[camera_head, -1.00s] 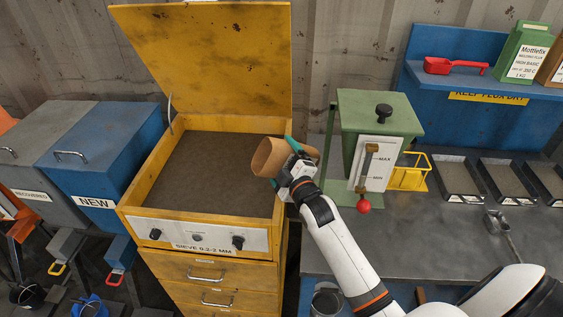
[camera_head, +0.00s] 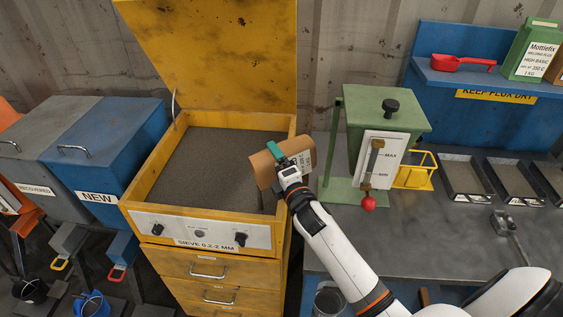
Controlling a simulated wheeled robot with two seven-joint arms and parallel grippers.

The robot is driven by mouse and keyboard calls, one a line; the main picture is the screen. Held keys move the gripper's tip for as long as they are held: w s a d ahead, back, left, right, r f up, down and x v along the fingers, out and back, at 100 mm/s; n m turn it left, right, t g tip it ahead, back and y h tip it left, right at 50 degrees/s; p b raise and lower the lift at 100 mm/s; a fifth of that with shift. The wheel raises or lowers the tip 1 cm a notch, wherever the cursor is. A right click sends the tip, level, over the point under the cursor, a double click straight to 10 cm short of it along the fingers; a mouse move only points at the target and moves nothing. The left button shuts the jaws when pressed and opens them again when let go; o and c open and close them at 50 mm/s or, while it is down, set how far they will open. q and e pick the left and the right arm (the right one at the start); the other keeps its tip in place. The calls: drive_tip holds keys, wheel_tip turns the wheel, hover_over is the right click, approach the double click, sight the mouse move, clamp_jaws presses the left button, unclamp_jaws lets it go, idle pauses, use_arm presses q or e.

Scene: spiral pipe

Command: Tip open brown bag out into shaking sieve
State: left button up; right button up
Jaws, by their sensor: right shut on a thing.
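The brown bag (camera_head: 265,171) is over the right edge of the yellow sieve (camera_head: 157,163), tilted onto its side, with its mouth side toward the sieve. Its label shows at the right end. My right gripper (camera_head: 284,158), with teal fingers, is shut on the bag. The sieve's lid (camera_head: 215,55) stands open, and grey-brown grains cover the bed inside. I cannot tell whether grains are leaving the bag. My left gripper is not in view.
A green hopper (camera_head: 385,120) with a red-knobbed lever stands on the bench right of the bag. Grey trays (camera_head: 465,178) and a yellow wire holder (camera_head: 416,170) are further right. Blue and grey bins (camera_head: 105,150) stand left of the sieve.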

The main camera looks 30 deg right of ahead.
sight(268, 169)
drive_tip(key=a+r+n+p, duration=0.1)
drive_tip(key=n, duration=0.1)
drive_tip(key=a+r+n+p, duration=0.1)
drive_tip(key=n, duration=0.1)
drive_tip(key=shift+w+a, duration=0.1)
drive_tip(key=shift+a, duration=0.05)
drive_tip(key=shift+a+r+n+p, duration=0.15)
drive_tip(key=shift+a+n, duration=0.15)
drive_tip(key=shift+n, duration=0.25)
drive_tip(key=shift+a+n+p, duration=0.15)
drive_tip(key=shift+a+n, duration=0.15)
drive_tip(key=shift+n, duration=0.25)
idle(0.9)
